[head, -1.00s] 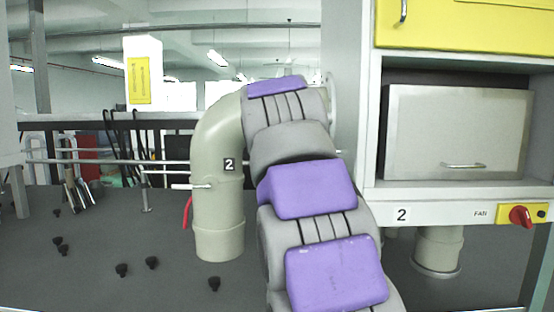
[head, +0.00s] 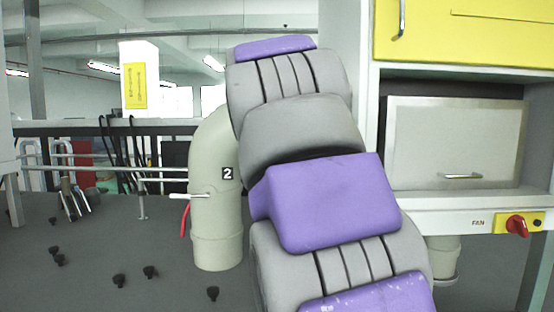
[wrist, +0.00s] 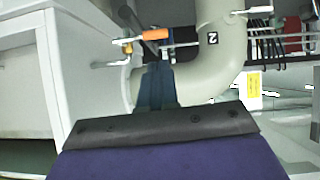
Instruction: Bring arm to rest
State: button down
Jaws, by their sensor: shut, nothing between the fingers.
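My grey and purple arm rises through the middle of the head view, in front of the beige pipe and the cabinet edge. My gripper is hidden behind the arm there. In the wrist view my gripper (wrist: 157,85) shows as dark blue fingers, closed together and empty. The fingers point towards the beige pipe, which lies behind them and to their right. I cannot tell the distance between them.
A cabinet with a yellow door (head: 470,30), a metal panel (head: 450,145) and a red knob (head: 517,225) is at right. Several small black knobs dot the left surface.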

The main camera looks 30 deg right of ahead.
jog(key=s+a+f+n+g+y+b, duration=0.1)
jog(key=s+a+f+g+b, duration=0.25)
jog(key=f, duration=1.05)
jog(key=s+a+f+n+y+b, duration=0.15)
jog(key=s+f+b, duration=0.35)
jog(key=f, duration=0.9)
jog(key=s+a+f+n+g+y+b, duration=0.1)
jog(key=s+a+f+g+y+b, duration=0.15)
jog(key=f+b, duration=0.75)
jog(key=s+a+f+g+b, duration=0.1)
jog(key=s+a+f+b, duration=0.1)
jog(key=s+f, duration=0.5)
jog(key=s+a+f+n+g+b, duration=0.1)
jog(key=s+f, duration=0.6)
jog(key=f, duration=0.8)
jog(key=s+a+f+n+g+y+b, duration=0.1)
jog(key=s+a+f+g+b, duration=0.2)
jog(key=f, duration=0.8)
jog(key=s+a, duration=0.2)
jog(key=s, duration=0.1)
jog(key=shift+s+a+f, duration=0.15)
jog(key=shift+s+a, duration=0.15)
jog(key=shift+s, duration=0.1)
jog(key=shift+n, duration=0.25)
